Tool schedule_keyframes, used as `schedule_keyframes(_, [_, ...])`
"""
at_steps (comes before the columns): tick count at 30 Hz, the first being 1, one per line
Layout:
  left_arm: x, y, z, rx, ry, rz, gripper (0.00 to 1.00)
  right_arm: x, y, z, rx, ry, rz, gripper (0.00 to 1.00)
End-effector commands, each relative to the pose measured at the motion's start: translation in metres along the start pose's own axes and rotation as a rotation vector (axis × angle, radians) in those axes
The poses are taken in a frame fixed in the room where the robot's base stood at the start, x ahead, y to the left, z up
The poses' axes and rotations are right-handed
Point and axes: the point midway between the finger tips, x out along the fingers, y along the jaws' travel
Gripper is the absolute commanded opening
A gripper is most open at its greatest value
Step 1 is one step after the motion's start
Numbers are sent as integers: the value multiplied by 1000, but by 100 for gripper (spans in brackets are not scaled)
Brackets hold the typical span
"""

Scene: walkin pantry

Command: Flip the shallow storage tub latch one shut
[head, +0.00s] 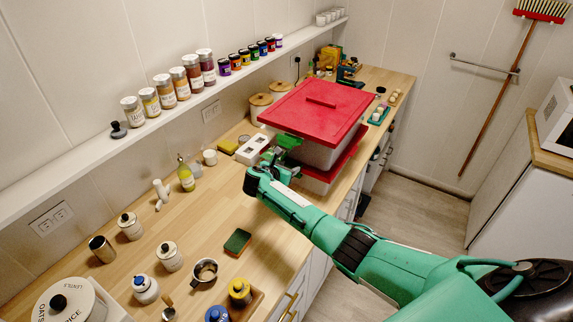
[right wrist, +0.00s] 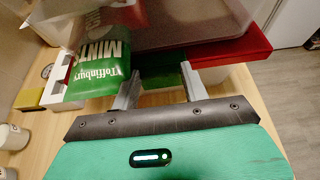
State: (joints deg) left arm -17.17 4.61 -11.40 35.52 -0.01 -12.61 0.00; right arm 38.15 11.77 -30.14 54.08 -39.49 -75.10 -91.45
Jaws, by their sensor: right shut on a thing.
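Two red-lidded tubs are stacked near the counter's front edge in the head view. The upper tub (head: 318,152) has a pale body under a wide red lid (head: 322,103). The lower tub (head: 316,185) is mostly hidden; its red lid (right wrist: 232,51) shows in the right wrist view. My right gripper (head: 277,157) is at the tubs' near left side. In the right wrist view its fingers (right wrist: 158,88) stand either side of a dark green piece (right wrist: 162,68), which looks like a latch beside the red lid. Its exact position is partly hidden. My left gripper is not in view.
A green mint packet (right wrist: 97,62) is close left of my right fingers. A white box (head: 252,149), a green bottle (head: 186,178) and several canisters stand along the counter. A green sponge (head: 237,241) lies nearer. Bare wood surrounds the sponge.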

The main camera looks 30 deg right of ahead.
Motion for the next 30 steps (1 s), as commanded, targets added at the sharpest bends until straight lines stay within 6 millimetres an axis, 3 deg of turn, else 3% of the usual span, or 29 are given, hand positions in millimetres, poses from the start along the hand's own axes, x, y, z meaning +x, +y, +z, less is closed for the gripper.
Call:
schedule_keyframes(9, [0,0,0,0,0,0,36,0,1,2,3,4,2,23])
schedule_keyframes(10, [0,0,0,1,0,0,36,0,1,2,3,4,2,47])
schedule_keyframes(13, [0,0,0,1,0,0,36,0,1,1,3,4,2,67])
schedule_keyframes(23, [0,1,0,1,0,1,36,-1,0,0,2,4,1,68])
schedule_keyframes(30, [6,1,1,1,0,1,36,-24,1,-1,3,4,4,68])
